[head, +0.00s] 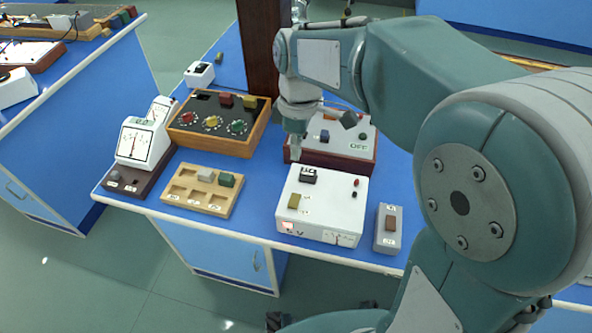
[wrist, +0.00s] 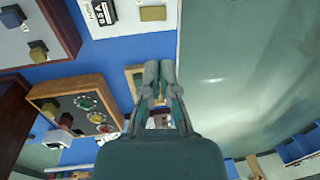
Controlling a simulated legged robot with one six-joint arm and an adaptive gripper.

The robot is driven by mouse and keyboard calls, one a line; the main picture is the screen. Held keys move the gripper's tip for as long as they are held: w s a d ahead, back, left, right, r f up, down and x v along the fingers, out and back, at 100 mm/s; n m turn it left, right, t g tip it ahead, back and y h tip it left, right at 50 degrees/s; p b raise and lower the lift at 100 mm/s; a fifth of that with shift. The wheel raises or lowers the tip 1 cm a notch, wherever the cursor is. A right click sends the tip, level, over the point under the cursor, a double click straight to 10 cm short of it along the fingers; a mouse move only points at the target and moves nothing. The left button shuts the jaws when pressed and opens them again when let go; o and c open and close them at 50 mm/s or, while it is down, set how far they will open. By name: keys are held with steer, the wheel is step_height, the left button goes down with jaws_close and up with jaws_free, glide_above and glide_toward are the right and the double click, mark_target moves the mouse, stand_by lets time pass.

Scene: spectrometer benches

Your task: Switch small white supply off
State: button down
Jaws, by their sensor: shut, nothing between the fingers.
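A small white supply (head: 325,218) stands near the front edge of the blue bench. Its top has a black labelled switch (head: 308,176), an olive block (head: 294,201), a lit red window (head: 288,226) and small red and black terminals. In the wrist view part of the white supply (wrist: 128,27) shows at the top edge, with its olive block (wrist: 153,13). My gripper (head: 296,153) is shut and empty. It points down over the back left of the supply in the head view, and its fingertips also show in the wrist view (wrist: 159,66). I cannot tell if it touches anything.
A red-sided box marked OFF (head: 365,150) stands behind the supply. A grey switch box (head: 389,243) is to its right. A wooden tray (head: 200,208), a dial box (head: 250,143) and a white meter (head: 140,142) are to the left. Bare blue bench lies between them.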

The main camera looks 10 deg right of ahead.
mark_target(294, 203)
steer(key=shift+a+f, duration=0.15)
steer(key=shift+a, duration=0.05)
steer(key=f, duration=0.4)
steer(key=s+f, duration=0.1)
steer(key=f, duration=0.8)
steer(key=shift+s+a, duration=0.2)
steer(key=shift+s, duration=0.15)
steer(key=shift+f, duration=0.35)
steer(key=shift+s+f+t, duration=0.1)
steer(key=shift+f+t, duration=0.1)
steer(key=shift+t, duration=0.1)
